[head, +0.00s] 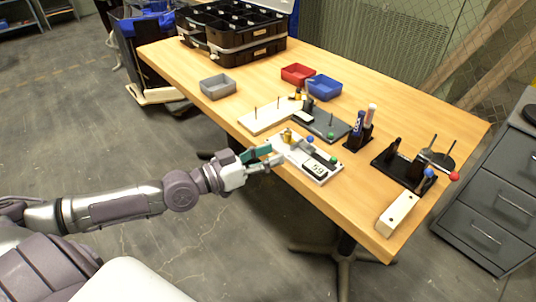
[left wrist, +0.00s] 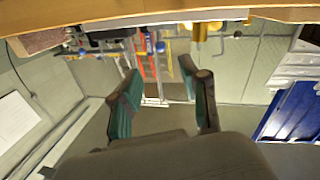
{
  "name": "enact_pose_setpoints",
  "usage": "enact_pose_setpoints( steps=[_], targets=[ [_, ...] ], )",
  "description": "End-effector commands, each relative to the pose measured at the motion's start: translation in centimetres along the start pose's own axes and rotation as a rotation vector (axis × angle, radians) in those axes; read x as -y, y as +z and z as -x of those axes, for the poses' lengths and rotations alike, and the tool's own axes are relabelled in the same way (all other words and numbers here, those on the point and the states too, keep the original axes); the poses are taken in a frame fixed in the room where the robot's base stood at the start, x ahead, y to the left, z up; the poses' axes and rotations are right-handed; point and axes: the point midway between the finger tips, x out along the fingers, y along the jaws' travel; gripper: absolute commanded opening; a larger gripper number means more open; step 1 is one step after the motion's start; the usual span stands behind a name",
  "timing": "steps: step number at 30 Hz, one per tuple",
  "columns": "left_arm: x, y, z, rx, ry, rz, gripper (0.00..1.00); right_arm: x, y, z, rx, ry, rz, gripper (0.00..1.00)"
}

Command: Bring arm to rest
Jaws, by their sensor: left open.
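My left gripper (head: 264,158) is at the near left edge of the wooden table (head: 400,228), beside a white board fixture. Its teal fingers are apart with nothing seen between them. In the left wrist view the two teal fingers of the left gripper (left wrist: 164,92) also stand apart and empty, with the table edge (left wrist: 130,24) across the top. The left arm reaches in from the left of the head view over the floor. My right gripper is not in either view.
The white board (head: 306,160) carries knobs and a small meter. Behind it are a grey plate (head: 325,125), a grey bin (head: 218,87), a red bin (head: 297,74) and a blue bin (head: 324,88). A black fixture (head: 398,168) stands at right.

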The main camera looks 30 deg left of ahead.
Motion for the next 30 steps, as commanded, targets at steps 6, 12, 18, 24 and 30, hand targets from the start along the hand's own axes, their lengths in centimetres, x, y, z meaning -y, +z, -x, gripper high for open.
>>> enact_pose_setpoints(
  steps=[6, 12, 18, 24, 30],
  targets=[
    [0.0, 0.0, 0.0, 0.0, 0.0, 0.0, 0.45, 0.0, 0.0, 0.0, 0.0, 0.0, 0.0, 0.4],
    [0.0, 0.2, 0.0, 0.003, -0.001, 0.0, 0.45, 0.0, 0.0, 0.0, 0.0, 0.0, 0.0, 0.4],
    [0.9, 6.1, 0.1, 0.108, -0.036, -0.02, 0.45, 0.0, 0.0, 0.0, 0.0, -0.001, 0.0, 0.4],
    [1.9, 19.6, 2.1, 0.394, -0.147, -0.039, 0.45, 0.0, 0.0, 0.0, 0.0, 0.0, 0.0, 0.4],
    [0.5, 33.5, 7.2, 0.752, -0.282, -0.01, 0.45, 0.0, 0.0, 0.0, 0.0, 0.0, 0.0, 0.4]
  ],
)
